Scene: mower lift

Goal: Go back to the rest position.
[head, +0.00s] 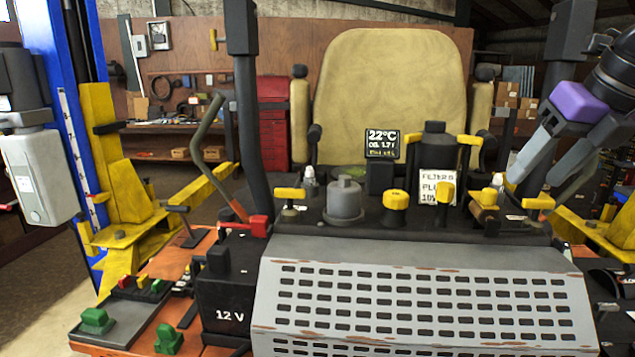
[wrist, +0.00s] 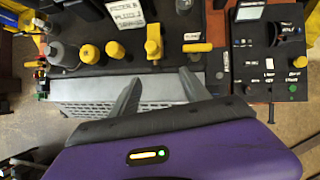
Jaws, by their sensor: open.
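My gripper (head: 535,165) is at the right of the head view, with its grey fingers pointing down and left beside the machine's right side. In the wrist view my gripper (wrist: 160,85) shows two fingers spread apart with nothing between them. The fingers lie over the edge of the grey perforated cover (wrist: 90,92) and the dark control deck. A yellow T-handle (wrist: 153,45) and a yellow lever (wrist: 196,47) stand just beyond the fingertips. Whether the fingers touch anything is not clear.
The mower's beige seat (head: 390,90) stands behind the deck, with yellow knobs (head: 396,205) and a grey cap (head: 345,200) before it. A black 12 V battery (head: 228,290) sits at left. Blue lift post (head: 65,120) and yellow lift arm (head: 125,190) stand at far left.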

